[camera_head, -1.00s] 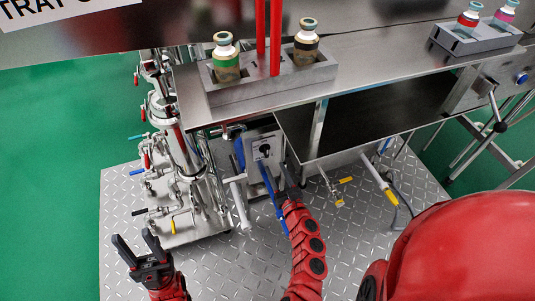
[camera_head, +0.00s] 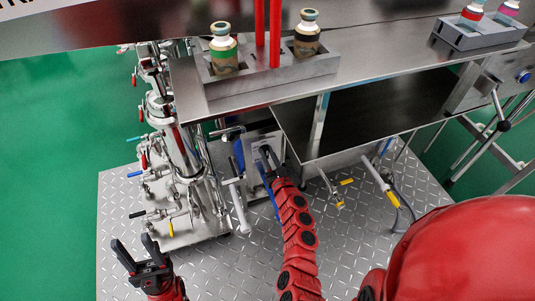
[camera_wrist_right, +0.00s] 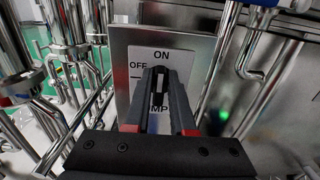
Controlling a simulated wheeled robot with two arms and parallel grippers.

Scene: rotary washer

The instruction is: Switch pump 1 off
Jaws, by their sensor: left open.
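The pump switch plate (camera_wrist_right: 138,62) is a grey box front with a white label reading "ON", "OFF" and part of "PUMP". It also shows in the head view (camera_head: 251,147), under the steel table. My right gripper (camera_wrist_right: 160,72) is right in front of the label, its fingertips close together over the middle where the switch knob sits. The fingers cover the knob, so its setting and whether it is gripped are hidden. In the head view the right gripper (camera_head: 267,155) reaches the plate. My left gripper (camera_head: 134,250) is open and empty at the lower left.
Steel pipes and valves with coloured handles (camera_head: 170,150) stand left of the plate. The steel table (camera_head: 380,60) with a bottle rack (camera_head: 270,84) overhangs it. A blue-handled part hangs beside the plate.

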